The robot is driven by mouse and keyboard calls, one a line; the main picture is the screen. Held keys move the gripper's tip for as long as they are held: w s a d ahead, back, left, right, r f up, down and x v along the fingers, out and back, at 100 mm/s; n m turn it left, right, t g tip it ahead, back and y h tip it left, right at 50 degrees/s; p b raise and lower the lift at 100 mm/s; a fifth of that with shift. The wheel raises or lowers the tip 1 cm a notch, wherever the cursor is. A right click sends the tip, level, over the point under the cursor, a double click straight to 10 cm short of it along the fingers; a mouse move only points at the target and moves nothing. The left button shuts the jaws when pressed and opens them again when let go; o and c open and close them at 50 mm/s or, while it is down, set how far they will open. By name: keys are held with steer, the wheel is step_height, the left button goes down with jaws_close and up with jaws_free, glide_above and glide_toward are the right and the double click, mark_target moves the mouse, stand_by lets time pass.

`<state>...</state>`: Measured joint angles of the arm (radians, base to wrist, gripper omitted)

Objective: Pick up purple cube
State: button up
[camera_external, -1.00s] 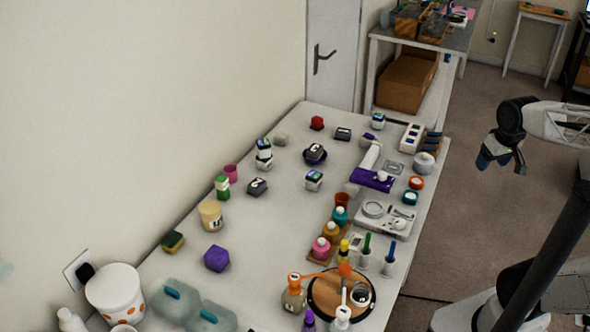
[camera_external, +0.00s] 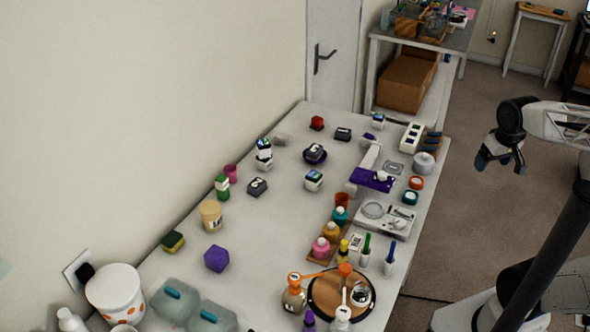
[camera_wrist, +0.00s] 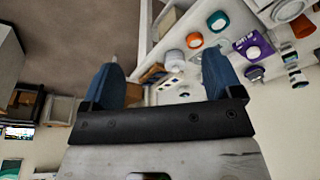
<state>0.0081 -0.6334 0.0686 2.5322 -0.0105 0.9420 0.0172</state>
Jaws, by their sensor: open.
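The purple cube (camera_external: 217,258) sits on the white table near its left, wall-side part in the external view, with clear table around it. My gripper (camera_external: 500,160) hangs over the floor beyond the table's right edge, far from the cube. In the wrist view my gripper (camera_wrist: 168,85) shows two blue fingers spread apart with nothing between them. The cube cannot be made out in the wrist view.
A yellow-green sponge (camera_external: 173,241), a cream cup (camera_external: 211,216) and lidded grey containers (camera_external: 175,300) stand around the cube. Several bottles (camera_external: 321,247) and a round wooden board (camera_external: 325,290) lie to its right. A white bucket (camera_external: 115,292) stands at lower left.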

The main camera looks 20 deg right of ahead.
steer(key=w+a+m+g+y, duration=0.1)
steer(key=w+a+g+y, duration=0.1)
steer(key=w+a, duration=0.5)
steer(key=w+a+m+g+y, duration=0.15)
steer(key=w+a, duration=0.35)
steer(key=a, duration=0.5)
steer(key=m+g+y, duration=0.7)
steer(key=g, duration=0.1)
glide_toward(222, 249)
steer(key=shift+h, duration=0.25)
steer(key=s+a+f, duration=0.1)
steer(key=a+f, duration=0.1)
steer(key=a, duration=0.1)
steer(key=shift+s+a+f, duration=0.1)
steer(key=shift+s+f, duration=0.2)
steer(key=shift+s, duration=0.1)
steer(key=shift+s+a+f, duration=0.1)
steer(key=shift+a, duration=0.15)
steer(key=shift+x, duration=1.25)
